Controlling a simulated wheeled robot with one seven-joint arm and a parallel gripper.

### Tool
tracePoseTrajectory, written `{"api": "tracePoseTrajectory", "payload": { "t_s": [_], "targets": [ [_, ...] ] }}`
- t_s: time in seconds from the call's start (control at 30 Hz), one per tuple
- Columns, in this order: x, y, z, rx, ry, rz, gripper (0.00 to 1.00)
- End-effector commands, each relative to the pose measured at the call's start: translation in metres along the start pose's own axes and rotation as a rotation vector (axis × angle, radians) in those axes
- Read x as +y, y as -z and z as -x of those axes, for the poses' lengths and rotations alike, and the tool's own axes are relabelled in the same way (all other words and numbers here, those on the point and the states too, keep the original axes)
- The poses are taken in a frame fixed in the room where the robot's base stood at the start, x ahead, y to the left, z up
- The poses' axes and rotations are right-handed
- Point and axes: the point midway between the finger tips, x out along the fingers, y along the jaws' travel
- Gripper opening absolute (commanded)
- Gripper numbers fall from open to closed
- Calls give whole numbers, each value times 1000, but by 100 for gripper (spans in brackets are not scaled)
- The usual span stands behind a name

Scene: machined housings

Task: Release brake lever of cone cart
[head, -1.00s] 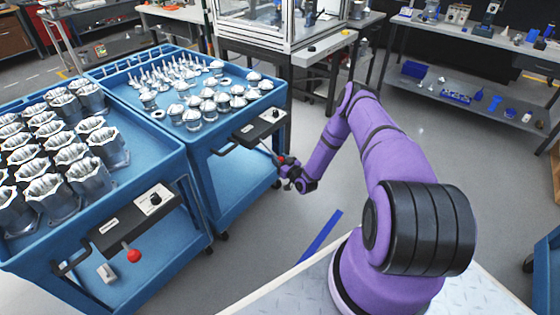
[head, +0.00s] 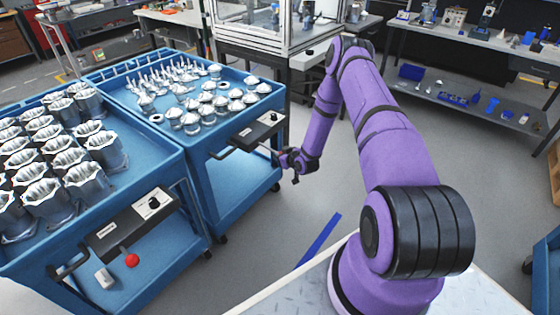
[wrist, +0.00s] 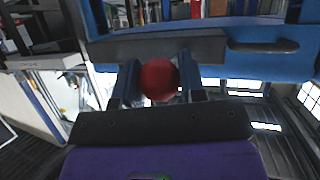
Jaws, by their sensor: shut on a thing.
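The cone cart (head: 206,165) is the blue cart at the back, carrying rows of silvery cone parts (head: 192,118). A black control box (head: 259,131) with a handle is on its near right end. Its brake lever reaches out below the box toward my gripper (head: 281,157). In the wrist view, the lever's red ball knob (wrist: 159,80) sits between the two fingers of my gripper (wrist: 158,92), which is shut on it. The lever's rod is mostly hidden behind the knob and fingers.
A second blue cart (head: 170,226) with machined housings (head: 92,153) stands at the left, its own red lever knob (head: 132,261) hanging below its black box. A workbench (head: 470,43) stands at the back right.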

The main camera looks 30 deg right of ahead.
Motion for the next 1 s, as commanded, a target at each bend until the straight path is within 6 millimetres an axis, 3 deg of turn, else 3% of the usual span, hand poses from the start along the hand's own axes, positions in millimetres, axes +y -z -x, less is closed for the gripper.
{"api": "tracePoseTrajectory", "payload": {
  "t_s": [0.2, 0.53, 1.0],
  "targets": [
    [1, 29, 9, -188, -9, 58, 0],
    [1, 58, 14, -412, -22, 118, 0],
    [1, 74, 13, -407, -23, 115, 0]
  ]
}}
